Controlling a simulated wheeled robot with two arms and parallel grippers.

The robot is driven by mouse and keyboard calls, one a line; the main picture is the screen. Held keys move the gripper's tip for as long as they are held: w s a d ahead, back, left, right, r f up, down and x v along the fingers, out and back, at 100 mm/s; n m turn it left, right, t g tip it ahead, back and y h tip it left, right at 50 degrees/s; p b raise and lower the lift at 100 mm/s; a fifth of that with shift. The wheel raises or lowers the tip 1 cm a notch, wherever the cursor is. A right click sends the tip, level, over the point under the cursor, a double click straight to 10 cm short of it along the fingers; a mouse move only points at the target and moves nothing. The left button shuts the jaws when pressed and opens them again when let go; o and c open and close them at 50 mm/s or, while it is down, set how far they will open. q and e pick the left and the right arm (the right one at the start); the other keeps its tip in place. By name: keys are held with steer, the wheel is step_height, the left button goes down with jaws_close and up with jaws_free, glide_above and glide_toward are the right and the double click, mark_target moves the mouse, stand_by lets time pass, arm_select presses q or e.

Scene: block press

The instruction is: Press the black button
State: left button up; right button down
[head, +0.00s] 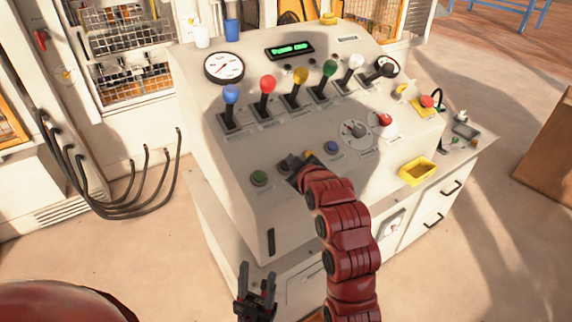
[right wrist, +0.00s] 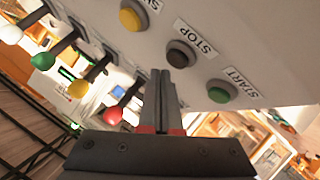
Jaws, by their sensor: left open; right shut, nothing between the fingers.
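The black button (right wrist: 182,53) sits on the sloped panel under a STOP label in the right wrist view, between a yellow button (right wrist: 132,16) and a green START button (right wrist: 220,92). My right gripper (right wrist: 160,74) is shut and empty; its tips appear just below and left of the black button, and I cannot tell whether they touch the panel. In the head view my right gripper (head: 292,160) is over the row of buttons and covers the black button's area. My left gripper (head: 257,271) is open and empty, low in front of the console.
The console (head: 225,140) carries a row of levers with coloured knobs, such as a red one (head: 267,84), above the buttons. A blue button (head: 332,147), a dial (head: 355,132) and a yellow tray (head: 417,171) lie to the right.

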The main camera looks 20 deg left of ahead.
step_height(320, 180, up, 6)
steer(key=s+d, duration=0.1)
steer(key=d, duration=0.1)
steer(key=shift+s+f, duration=0.2)
steer(key=shift+s, duration=0.05)
stand_by(0.8)
